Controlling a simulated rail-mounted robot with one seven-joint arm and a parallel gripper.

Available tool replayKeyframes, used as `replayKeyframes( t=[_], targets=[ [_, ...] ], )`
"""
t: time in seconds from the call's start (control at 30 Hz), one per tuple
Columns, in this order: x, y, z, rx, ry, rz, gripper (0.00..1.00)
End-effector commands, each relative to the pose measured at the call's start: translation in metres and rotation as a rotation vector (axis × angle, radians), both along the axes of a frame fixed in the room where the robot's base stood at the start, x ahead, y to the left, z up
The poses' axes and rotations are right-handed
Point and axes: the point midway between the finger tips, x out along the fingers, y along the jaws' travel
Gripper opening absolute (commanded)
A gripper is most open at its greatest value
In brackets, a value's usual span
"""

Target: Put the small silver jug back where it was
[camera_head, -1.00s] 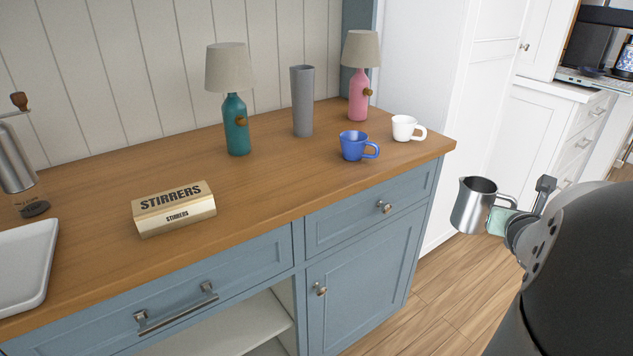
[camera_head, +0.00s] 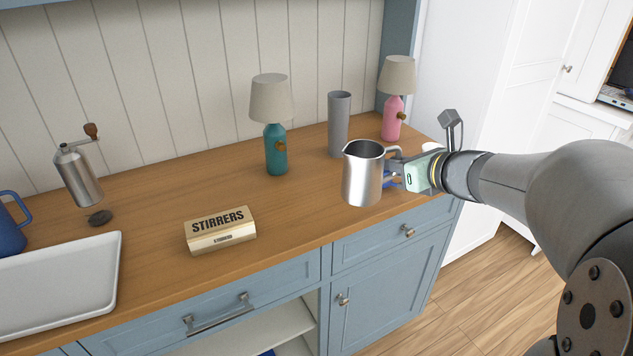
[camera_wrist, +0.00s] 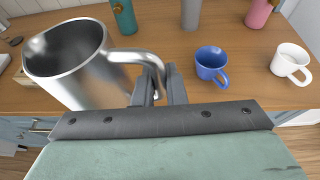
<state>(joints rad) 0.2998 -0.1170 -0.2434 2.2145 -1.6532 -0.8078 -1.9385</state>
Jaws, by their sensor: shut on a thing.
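The small silver jug (camera_head: 362,178) is held upright in the air, in front of and above the counter's front edge, in the head view. My gripper (camera_head: 397,166) is shut on its handle from the right. In the wrist view the jug (camera_wrist: 75,65) fills the left side, and my gripper's fingers (camera_wrist: 158,88) close around the handle. The jug's inside looks empty where it shows. The wooden counter (camera_head: 165,225) is beneath and behind it.
A blue mug (camera_wrist: 211,64) and a white mug (camera_wrist: 290,63) stand on the counter near the gripper. A grey cylinder (camera_head: 338,125), teal lamp (camera_head: 276,150) and pink lamp (camera_head: 393,118) stand behind. The stirrers box (camera_head: 220,232) is left of the jug; counter between them is clear.

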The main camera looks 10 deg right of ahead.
Motion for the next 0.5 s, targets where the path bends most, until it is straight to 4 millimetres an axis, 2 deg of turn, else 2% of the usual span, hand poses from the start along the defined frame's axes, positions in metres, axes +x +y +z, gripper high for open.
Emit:
replayKeyframes(
  t=[0.03,0.1,0.27,0.37,0.5],
  targets=[
    [-0.001,0.013,0.011,0.0,0.001,0.044,0.0],
    [-0.003,0.027,0.014,0.001,0.0,0.094,0.0],
    [0.001,0.043,0.013,0.001,0.001,0.148,0.0],
    [0.018,0.047,0.003,0.001,0.003,0.154,0.0],
    [0.053,0.051,-0.012,0.002,0.004,0.152,0.0]
  ],
)
